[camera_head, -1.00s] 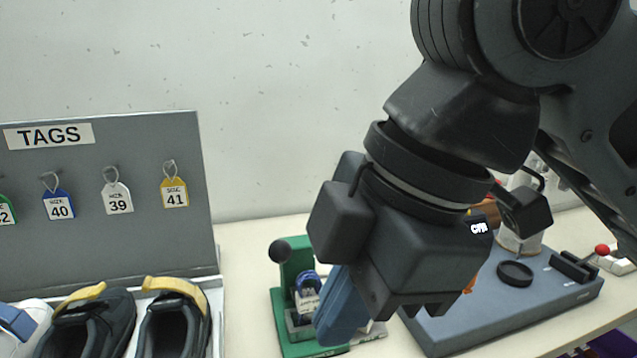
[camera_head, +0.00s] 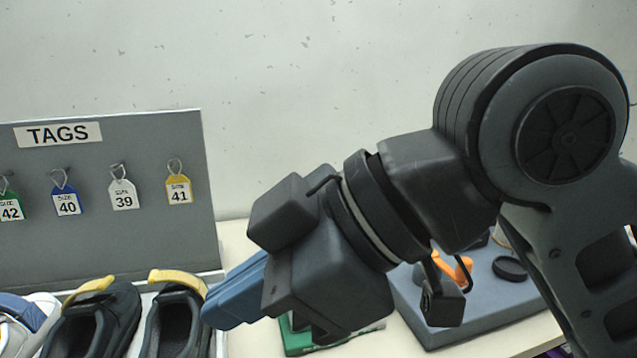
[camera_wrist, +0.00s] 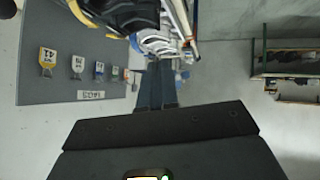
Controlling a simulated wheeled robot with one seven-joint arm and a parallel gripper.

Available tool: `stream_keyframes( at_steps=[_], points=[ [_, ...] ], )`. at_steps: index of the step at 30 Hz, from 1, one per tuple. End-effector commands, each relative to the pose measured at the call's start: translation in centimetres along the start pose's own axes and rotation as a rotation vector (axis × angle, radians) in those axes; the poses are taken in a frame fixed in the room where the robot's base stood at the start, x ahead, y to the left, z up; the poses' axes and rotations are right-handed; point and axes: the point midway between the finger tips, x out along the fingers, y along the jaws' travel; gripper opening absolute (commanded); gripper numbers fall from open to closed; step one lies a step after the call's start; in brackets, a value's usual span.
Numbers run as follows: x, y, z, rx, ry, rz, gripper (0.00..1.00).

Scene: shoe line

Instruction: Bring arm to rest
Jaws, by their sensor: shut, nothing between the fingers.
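My gripper (camera_head: 232,291) is in the middle of the head view, its blue fingers pointing down and left, just right of the dark shoes. The fingers are closed together with nothing between them. In the wrist view the fingers (camera_wrist: 157,85) point up the picture towards the shoes. My forearm and wrist cover much of the table's right side. The gripper is above the table and holds no object.
A grey TAGS board (camera_head: 105,215) with several hanging size tags stands at the left. Dark shoes with yellow straps (camera_head: 178,325) sit before it. A green device (camera_head: 296,338) is mostly hidden under my wrist. A blue-grey base (camera_head: 455,305) lies at the right.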

Motion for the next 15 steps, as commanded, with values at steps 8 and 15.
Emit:
stream_keyframes(
  at_steps=[8, 15],
  points=[
    [1.3, 1.6, -2.0, 0.247, 0.378, 0.137, 0.0],
    [1.3, 3.2, -0.2, 0.484, 0.62, 0.294, 0.0]
  ],
)
